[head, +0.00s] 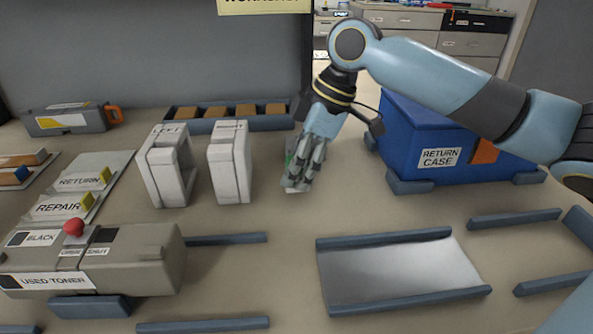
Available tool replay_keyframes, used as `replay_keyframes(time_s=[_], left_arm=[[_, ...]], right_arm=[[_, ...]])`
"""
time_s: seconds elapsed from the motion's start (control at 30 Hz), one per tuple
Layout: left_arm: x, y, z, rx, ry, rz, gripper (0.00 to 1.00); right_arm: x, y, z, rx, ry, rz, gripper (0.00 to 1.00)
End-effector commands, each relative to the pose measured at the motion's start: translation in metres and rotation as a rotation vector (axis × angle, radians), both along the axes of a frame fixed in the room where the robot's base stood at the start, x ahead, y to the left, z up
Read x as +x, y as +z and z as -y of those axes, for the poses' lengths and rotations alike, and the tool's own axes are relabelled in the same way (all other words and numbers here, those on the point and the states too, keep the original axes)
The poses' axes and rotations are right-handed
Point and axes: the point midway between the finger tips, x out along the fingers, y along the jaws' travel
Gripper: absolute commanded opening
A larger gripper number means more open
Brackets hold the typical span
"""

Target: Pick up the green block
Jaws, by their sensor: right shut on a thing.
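My right gripper (303,168) reaches down from the upper right in the head view, to the right of two pale upright blocks. It is shut on the green block (289,159), of which only a thin green sliver shows beside the fingers. The rest of the block is hidden by the fingers. A pale patch lies at the fingertips; I cannot tell whether the block touches the table. My left gripper is not in view.
Two pale uprights (230,165) stand close left of the gripper. A blue return case (405,135) stands right. A used toner unit (135,255) sits front left. A metal plate with blue rails (400,270) lies front right. The table centre is clear.

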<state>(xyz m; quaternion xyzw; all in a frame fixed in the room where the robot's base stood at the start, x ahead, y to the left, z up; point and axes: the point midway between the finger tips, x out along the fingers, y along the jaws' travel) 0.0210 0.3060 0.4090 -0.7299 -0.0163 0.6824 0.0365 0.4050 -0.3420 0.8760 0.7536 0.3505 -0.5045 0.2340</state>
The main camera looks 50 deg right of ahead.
Motion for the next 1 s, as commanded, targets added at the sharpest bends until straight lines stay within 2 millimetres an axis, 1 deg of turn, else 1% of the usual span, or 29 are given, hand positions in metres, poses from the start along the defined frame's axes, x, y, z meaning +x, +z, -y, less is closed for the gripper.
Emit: replay_keyframes(time_s=[0.13, 0.27, 0.4, 0.5, 0.57, 0.6, 0.7, 0.8, 0.9, 1.0], left_arm=[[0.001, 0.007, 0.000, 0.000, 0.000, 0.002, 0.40], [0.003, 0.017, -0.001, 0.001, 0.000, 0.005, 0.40], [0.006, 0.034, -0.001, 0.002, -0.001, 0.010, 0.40], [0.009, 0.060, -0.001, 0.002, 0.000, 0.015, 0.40], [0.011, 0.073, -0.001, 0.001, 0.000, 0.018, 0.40], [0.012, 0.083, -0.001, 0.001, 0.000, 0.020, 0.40], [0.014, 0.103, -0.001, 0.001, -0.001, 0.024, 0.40], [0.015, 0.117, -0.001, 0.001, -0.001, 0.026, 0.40], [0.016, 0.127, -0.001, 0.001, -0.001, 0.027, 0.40], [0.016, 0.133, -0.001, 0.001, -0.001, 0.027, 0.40]], right_arm=[[0.001, 0.030, 0.000, -0.003, 0.003, 0.006, 0.04], [-0.021, 0.043, 0.015, -0.014, 0.005, -0.004, 0.04], [-0.044, 0.060, 0.027, -0.012, 0.006, -0.007, 0.04], [-0.060, 0.074, 0.037, -0.013, 0.005, -0.011, 0.04], [-0.067, 0.080, 0.040, -0.007, 0.004, -0.011, 0.04], [-0.071, 0.084, 0.042, -0.004, 0.002, -0.009, 0.04], [-0.081, 0.090, 0.048, -0.002, 0.002, -0.006, 0.04], [-0.088, 0.094, 0.052, 0.001, 0.000, -0.003, 0.04], [-0.093, 0.096, 0.056, 0.001, 0.000, -0.002, 0.04], [-0.097, 0.097, 0.059, 0.001, 0.000, -0.001, 0.04]])
